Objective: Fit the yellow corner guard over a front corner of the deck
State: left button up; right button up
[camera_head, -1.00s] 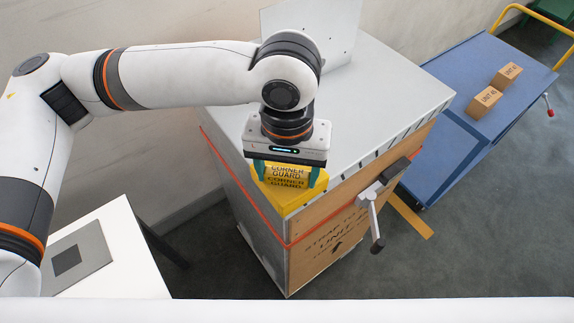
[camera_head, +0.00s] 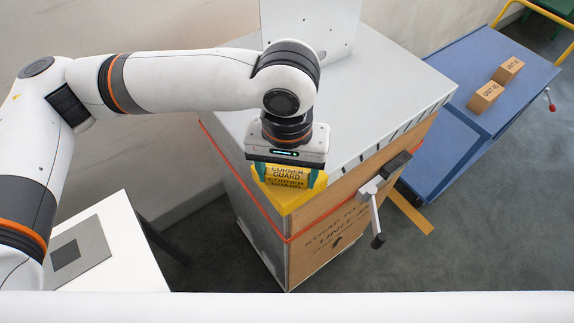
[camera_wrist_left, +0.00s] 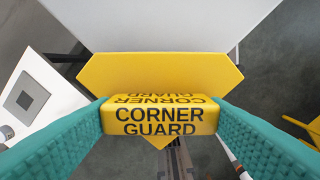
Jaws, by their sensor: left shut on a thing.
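The yellow corner guard (camera_head: 290,201) is at the near front corner of the grey-topped deck (camera_head: 375,85). My left gripper (camera_head: 289,179) is shut on the guard's labelled grip block from above, with one teal finger on each side. In the left wrist view, the guard (camera_wrist_left: 160,72) spreads out beyond the block, and the pale deck top (camera_wrist_left: 150,25) lies beyond it. The guard covers the corner from sight, so I cannot tell whether it is fully seated. My right gripper is not in view.
An orange strap (camera_head: 245,215) runs around the crate below the guard. A lever handle (camera_head: 376,205) sticks out from the front face. An upright pale plate (camera_head: 325,22) stands on the deck. A blue cart (camera_head: 440,140) with two boxes stands right; a white table (camera_head: 120,245) stands left.

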pick_arm(q)
jog(key=shift+f+b, duration=0.3)
jog(key=shift+f, duration=0.6)
jog(key=o, duration=1)
jog(key=shift+o, duration=0.2)
notch_tip(320, 180, up, 11)
jog(key=shift+f+b, duration=0.15)
jog(key=shift+b, duration=0.95)
jog(key=shift+r, duration=0.65)
